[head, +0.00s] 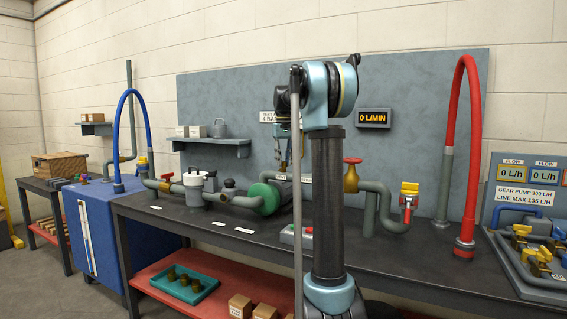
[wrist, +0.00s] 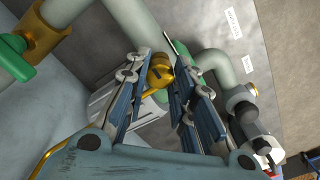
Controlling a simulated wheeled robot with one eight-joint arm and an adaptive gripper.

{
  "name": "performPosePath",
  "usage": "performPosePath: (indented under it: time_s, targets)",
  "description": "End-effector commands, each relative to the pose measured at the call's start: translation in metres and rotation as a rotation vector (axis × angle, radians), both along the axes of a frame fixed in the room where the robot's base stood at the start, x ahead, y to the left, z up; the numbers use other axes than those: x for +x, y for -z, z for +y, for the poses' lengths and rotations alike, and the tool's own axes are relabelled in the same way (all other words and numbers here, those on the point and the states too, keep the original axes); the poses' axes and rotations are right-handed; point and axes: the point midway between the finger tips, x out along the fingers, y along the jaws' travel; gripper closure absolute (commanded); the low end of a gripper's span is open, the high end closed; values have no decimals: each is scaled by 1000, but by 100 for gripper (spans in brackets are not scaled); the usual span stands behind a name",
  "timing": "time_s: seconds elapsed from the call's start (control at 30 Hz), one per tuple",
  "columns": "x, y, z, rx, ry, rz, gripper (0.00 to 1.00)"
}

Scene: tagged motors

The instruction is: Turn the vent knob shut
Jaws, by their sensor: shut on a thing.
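The vent knob seems to be the small brass-coloured knob (wrist: 160,74) on the grey pipework in the wrist view, with a dark mark on its face. My gripper (wrist: 161,83) has its two fingers on either side of it and is shut on it. My own arm stands in front there, and I cannot make out the knob in that view. How far the knob is turned cannot be told.
A red-handled valve (head: 351,172) stands just right of my arm, and a yellow-handled valve (head: 409,190) farther right. A button box (head: 297,235) is on the bench. The wall display (head: 373,118) reads 0 L/MIN. The bench front (head: 205,222) is mostly clear.

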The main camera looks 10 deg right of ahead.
Motion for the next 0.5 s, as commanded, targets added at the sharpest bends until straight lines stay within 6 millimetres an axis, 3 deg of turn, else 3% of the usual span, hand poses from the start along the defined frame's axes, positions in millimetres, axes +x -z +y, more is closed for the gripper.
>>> performPosePath:
  time_s: [0.5]
  targets:
    - [0,0,0,-1,345,0,100]
